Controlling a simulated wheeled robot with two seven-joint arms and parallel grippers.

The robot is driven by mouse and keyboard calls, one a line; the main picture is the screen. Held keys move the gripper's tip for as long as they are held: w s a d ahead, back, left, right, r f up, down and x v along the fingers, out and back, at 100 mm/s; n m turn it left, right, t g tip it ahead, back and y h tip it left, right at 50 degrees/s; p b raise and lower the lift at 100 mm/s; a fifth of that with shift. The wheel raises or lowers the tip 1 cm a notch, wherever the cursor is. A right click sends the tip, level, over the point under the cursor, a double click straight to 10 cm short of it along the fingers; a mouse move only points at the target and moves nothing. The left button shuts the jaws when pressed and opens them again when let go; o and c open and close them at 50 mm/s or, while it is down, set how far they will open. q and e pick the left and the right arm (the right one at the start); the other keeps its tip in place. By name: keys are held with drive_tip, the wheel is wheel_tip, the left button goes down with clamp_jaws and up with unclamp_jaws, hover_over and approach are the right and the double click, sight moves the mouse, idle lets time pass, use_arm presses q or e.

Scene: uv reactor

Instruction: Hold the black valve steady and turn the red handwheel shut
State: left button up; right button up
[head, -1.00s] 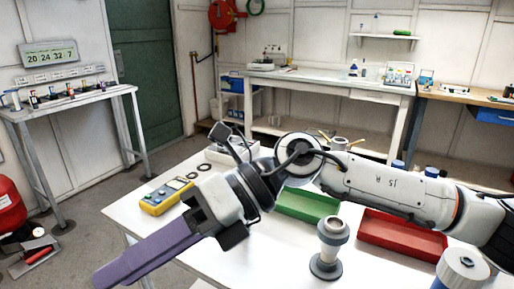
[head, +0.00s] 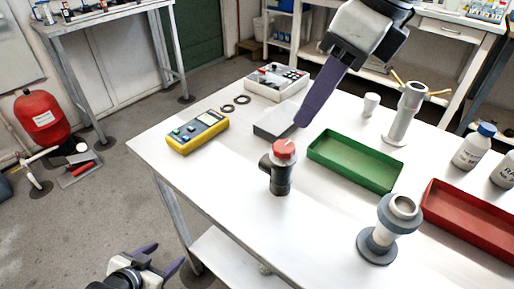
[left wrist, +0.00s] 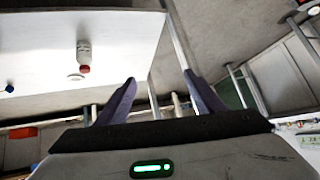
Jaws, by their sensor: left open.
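The black valve (head: 281,178) stands upright on the white table (head: 225,170), near its left front edge, with a short side stub. The red handwheel (head: 284,149) sits on its top. My left gripper (head: 162,260) is open and empty, low at the bottom left, off the table's edge and apart from the valve. Its parted purple fingers also show in the left wrist view (left wrist: 160,95). A small red-ended thing (left wrist: 84,69) shows there on a white surface; I cannot tell if it is the valve. My right gripper (head: 303,122) hangs behind the valve, fingers overlapping edge-on.
A yellow meter (head: 198,132), a grey block (head: 274,122) and a white control box (head: 277,82) lie behind the valve. A green tray (head: 355,162), a grey flanged fitting (head: 380,232) and a red tray (head: 470,220) stand to the right. Bare tabletop lies left of the valve.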

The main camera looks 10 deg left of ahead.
sight(280, 171)
use_arm(q)
drive_tip(key=w+a+r+t+y, duration=0.1)
drive_tip(key=w+a+r, duration=0.85)
drive_tip(key=a, duration=0.25)
drive_tip(key=w+a+r+t+y, duration=0.1)
drive_tip(key=w+a+r+y, duration=0.1)
drive_tip(key=w+a+r, duration=0.8)
drive_tip(key=w+d+r+m+t+h, duration=0.1)
drive_tip(key=w+d+r+m+h, duration=0.15)
drive_tip(key=d+r, duration=0.4)
drive_tip(key=w+d+r+m+t+h, duration=0.1)
drive_tip(key=d+r+h, duration=0.2)
drive_tip(key=r, duration=0.6)
drive_tip(key=s+d+r+m+g+h, duration=0.1)
drive_tip(key=s+d+m+g+h, duration=0.15)
drive_tip(key=d, duration=0.95)
drive_tip(key=s+d+r+m+g+h, duration=0.1)
drive_tip(key=s+d+m+g+h, duration=0.2)
drive_tip(key=d, duration=0.9)
drive_tip(key=s+d+f+m+g+h, duration=0.2)
drive_tip(key=s+d+g+h, duration=0.2)
drive_tip(key=s+d, duration=0.85)
drive_tip(key=x, duration=1)
drive_tip(key=shift+w+d, duration=0.2)
drive_tip(key=shift+w, duration=0.15)
